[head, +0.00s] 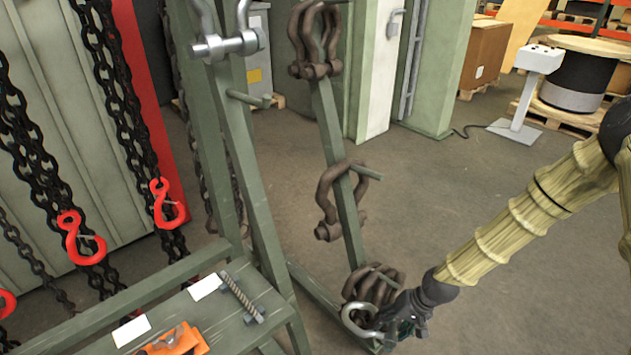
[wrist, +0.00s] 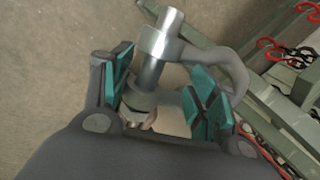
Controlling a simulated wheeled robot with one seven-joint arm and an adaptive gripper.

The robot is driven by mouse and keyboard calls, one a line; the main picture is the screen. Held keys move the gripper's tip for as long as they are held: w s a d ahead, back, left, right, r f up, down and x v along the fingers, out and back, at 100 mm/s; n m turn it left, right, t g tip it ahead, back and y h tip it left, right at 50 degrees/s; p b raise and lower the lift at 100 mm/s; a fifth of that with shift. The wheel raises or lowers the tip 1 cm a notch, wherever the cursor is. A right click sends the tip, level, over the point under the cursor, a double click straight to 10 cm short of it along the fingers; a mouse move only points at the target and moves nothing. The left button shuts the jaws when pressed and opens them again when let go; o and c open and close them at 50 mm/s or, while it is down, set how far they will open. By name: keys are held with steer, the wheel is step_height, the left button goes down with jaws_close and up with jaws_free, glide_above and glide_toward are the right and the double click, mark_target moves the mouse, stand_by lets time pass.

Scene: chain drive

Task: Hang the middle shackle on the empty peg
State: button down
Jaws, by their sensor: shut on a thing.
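My gripper (head: 402,318) is low at the right of the rack in the head view. It is shut on a grey shackle (head: 357,322). In the wrist view this shackle (wrist: 152,62) sits between the teal finger pads, its bright pin crossing the gap and its curved bow reaching right. The empty peg (head: 250,98) sticks out to the right from the left green post, well above and left of my gripper. Another grey shackle (head: 228,44) hangs above that peg.
The right post (head: 333,150) carries brown shackles: some at the top (head: 315,42), one midway (head: 336,200), and several at the bottom (head: 372,283), close behind the held shackle. Red hooks (head: 80,238) hang on chains at left. A green bench (head: 262,292) stands in front.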

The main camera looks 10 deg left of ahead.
steer(key=w+a+r+m+t+y+p, duration=0.1)
steer(key=w+a+r+t+y, duration=0.15)
steer(key=a+r, duration=0.4)
steer(key=w+a+r+m+t+y+p, duration=0.1)
steer(key=w+a+r+t+y, duration=0.15)
steer(key=r, duration=0.65)
steer(key=w+a+r+t+y+p, duration=0.1)
steer(key=a+r+t+y, duration=0.15)
steer(key=a+r, duration=0.45)
steer(key=s+a+r+n+t+y+p, duration=0.1)
steer(key=s+a+r+y, duration=0.15)
steer(key=r, duration=1.05)
steer(key=s+a+r+t+y+p, duration=0.1)
steer(key=s+a+r+y+p, duration=0.15)
steer(key=r, duration=1.15)
steer(key=w+a+f+b, duration=0.1)
steer(key=w+a, duration=0.7)
steer(key=a, duration=0.2)
steer(key=shift+w+a+f+b, duration=0.25)
steer(key=shift+a+f+b, duration=0.05)
steer(key=shift+a+b, duration=0.1)
steer(key=shift+a+f+y, duration=0.1)
steer(key=shift+y, duration=0.15)
